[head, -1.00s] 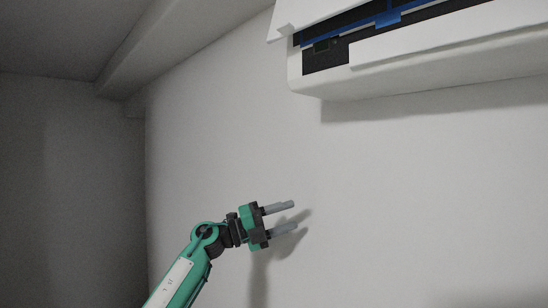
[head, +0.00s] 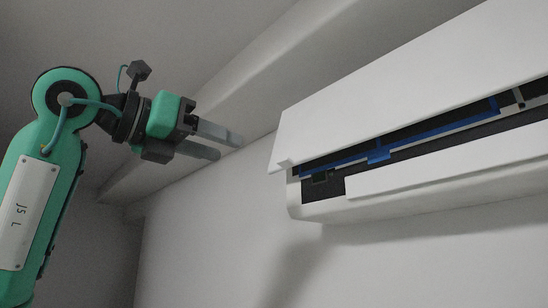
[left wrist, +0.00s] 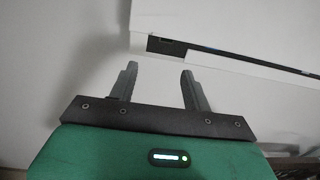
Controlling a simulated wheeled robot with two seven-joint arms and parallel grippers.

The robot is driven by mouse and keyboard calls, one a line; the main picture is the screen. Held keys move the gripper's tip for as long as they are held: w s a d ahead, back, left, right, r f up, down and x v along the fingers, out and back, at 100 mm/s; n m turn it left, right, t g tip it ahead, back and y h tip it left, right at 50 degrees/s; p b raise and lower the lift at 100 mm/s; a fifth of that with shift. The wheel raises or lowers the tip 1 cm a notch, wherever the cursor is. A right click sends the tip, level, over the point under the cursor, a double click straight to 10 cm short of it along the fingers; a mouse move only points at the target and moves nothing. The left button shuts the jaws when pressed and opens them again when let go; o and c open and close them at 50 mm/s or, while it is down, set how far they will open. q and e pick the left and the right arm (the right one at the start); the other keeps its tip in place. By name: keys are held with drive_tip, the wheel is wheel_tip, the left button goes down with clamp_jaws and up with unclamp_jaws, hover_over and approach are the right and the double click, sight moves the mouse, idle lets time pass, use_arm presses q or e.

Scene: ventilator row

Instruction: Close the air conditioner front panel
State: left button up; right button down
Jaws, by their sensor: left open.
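The white air conditioner (head: 300,208) is mounted high on the wall at the right of the head view. Its front panel (head: 390,90) is swung up and stands open, with a dark gap below it showing blue frame parts inside. In the left wrist view the panel (left wrist: 230,30) shows at the upper right, beyond the fingers. My left gripper (head: 221,143) is to the left of the panel's left end, at about its height in the picture, apart from it. Its two grey fingers are spread and empty; they also show in the left wrist view (left wrist: 158,80). My right gripper is not in view.
A ceiling beam (head: 240,85) runs along the top of the wall behind my left gripper. The wall (head: 220,240) below the air conditioner is bare and free.

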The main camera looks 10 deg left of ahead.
sight(281, 161)
use_arm(q)
drive_tip(key=shift+t+y, duration=0.3)
drive_tip(key=p+x, duration=0.2)
drive_tip(key=x, duration=0.1)
drive_tip(key=r+p+x, duration=0.1)
drive_tip(key=p+x, duration=0.1)
drive_tip(key=x, duration=0.2)
drive_tip(key=p+x, duration=0.2)
drive_tip(key=x, duration=0.2)
drive_tip(key=shift+d+r+p, duration=0.15)
drive_tip(key=shift+d+p, duration=0.05)
drive_tip(key=shift+p, duration=0.1)
drive_tip(key=shift+w+d, duration=0.3)
drive_tip(key=shift+w, duration=0.15)
